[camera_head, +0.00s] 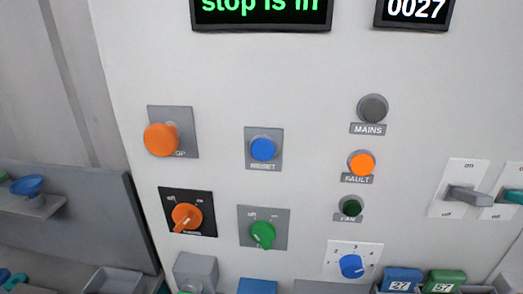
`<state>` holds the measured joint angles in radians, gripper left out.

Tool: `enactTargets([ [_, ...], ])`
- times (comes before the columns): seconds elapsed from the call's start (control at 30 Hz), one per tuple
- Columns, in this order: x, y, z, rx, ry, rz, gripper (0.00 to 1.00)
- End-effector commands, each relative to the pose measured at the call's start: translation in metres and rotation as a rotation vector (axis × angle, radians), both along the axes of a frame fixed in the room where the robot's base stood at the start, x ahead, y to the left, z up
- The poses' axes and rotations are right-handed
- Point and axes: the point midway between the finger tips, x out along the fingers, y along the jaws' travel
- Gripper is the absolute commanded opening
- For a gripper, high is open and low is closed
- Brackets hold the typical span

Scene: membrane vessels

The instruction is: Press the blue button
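The blue button (263,149) is round and sits on a grey square plate marked RESET, near the middle of a pale control panel (310,90). Nothing covers it. My gripper does not show in the camera_head view, so its place relative to the button cannot be told.
An orange mushroom button (161,139) sticks out left of the blue one. Below are an orange rotary switch (186,216) and a green one (263,234). A display (261,12) reads "stop is in". The FAULT lamp (361,163) is orange.

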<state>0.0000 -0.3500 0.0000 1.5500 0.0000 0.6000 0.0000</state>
Motion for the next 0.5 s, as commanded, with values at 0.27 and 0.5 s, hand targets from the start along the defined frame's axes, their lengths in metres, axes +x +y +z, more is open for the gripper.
enactTargets([
  [0.27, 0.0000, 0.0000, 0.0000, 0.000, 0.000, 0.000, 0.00],
  [0.5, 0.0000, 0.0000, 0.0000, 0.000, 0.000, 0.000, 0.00],
])
